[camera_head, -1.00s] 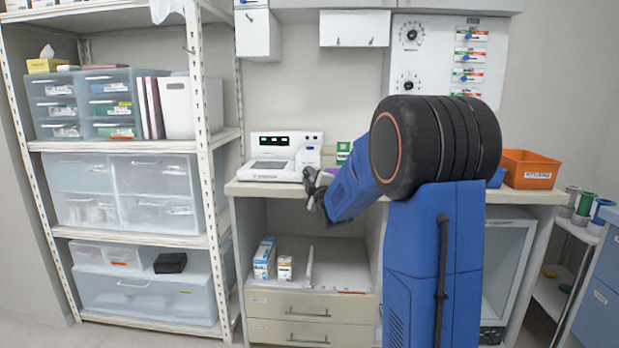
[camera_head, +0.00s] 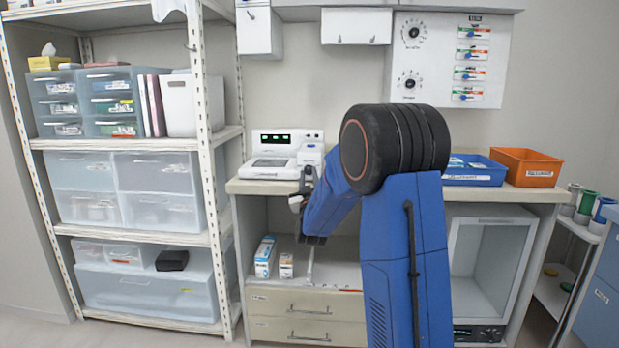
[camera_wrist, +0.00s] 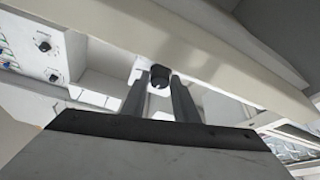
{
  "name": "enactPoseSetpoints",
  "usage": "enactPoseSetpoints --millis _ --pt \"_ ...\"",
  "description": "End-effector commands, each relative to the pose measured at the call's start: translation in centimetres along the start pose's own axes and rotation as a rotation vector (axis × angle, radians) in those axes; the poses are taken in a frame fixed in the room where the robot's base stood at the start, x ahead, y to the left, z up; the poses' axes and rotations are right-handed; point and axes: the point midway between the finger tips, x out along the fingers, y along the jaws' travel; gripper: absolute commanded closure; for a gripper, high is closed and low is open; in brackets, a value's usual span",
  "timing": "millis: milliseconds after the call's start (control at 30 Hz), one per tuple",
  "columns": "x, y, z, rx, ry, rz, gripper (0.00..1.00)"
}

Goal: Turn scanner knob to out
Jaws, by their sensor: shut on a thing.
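The scanner (camera_head: 283,155) is a white device with a lit green display, on the counter at the left. My gripper (camera_head: 306,180) is in front of its right end, near the counter edge. In the wrist view a small black knob (camera_wrist: 159,72) sits between the two grey fingertips of my gripper (camera_wrist: 160,84), which are shut on it.
A white wall panel (camera_head: 443,100) with dials and coloured switches hangs above. A blue tray (camera_head: 475,181) and an orange bin (camera_head: 527,180) stand on the counter at the right. Small boxes (camera_head: 264,257) stand on the shelf below. Shelving with drawers (camera_head: 140,190) is at the left.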

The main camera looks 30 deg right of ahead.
Motion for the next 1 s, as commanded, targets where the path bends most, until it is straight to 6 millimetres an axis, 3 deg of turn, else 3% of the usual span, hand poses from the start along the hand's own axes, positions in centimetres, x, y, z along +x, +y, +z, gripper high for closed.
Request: enactPoseSetpoints --millis 1000 --pt "0.21 -0.93 -0.41 0.847 -0.001 0.350 0.96"
